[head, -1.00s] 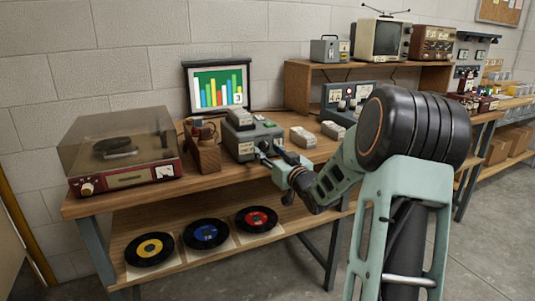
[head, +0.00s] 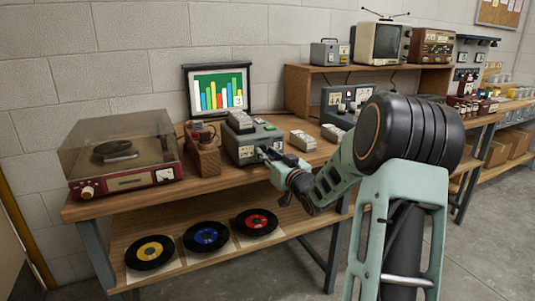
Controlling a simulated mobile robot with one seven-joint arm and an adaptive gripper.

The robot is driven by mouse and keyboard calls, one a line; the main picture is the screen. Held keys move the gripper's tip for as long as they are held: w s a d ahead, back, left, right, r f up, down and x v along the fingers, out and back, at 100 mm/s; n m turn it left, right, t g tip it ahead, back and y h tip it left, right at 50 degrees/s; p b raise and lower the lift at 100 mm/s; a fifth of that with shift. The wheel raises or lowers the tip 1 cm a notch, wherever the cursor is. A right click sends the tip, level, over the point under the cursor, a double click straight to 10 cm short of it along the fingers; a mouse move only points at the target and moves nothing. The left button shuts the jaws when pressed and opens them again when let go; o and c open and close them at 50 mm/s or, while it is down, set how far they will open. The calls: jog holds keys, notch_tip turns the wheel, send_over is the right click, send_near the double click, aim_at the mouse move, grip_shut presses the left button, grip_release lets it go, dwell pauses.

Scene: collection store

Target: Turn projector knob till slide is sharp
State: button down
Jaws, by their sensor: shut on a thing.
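The slide projector (head: 245,140) is a grey-green box on the wooden bench, with slide trays on top. Behind it the screen (head: 217,90) shows a slide of coloured bars on a green ground. The bars look clear-edged at this size, but fine sharpness is hard to judge. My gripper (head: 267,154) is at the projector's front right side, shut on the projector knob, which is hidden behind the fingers. My arm reaches in from the right.
A record player (head: 122,160) with a clear lid stands at the left. A wooden block-shaped holder (head: 204,157) is close left of the projector. Grey slide boxes (head: 303,140) lie to the right. Several records (head: 205,235) lie on the lower shelf.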

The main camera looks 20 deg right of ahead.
jog(key=shift+r+m+p, duration=0.2)
jog(key=shift+m+p, duration=0.55)
jog(key=shift+m, duration=0.25)
jog(key=shift+f+m, duration=0.2)
jog(key=shift+m, duration=0.5)
jog(key=c, duration=1.6)
grip_release()
jog(key=s, duration=1.2)
jog(key=shift+d, duration=0.2)
jog(key=shift+p, duration=0.3)
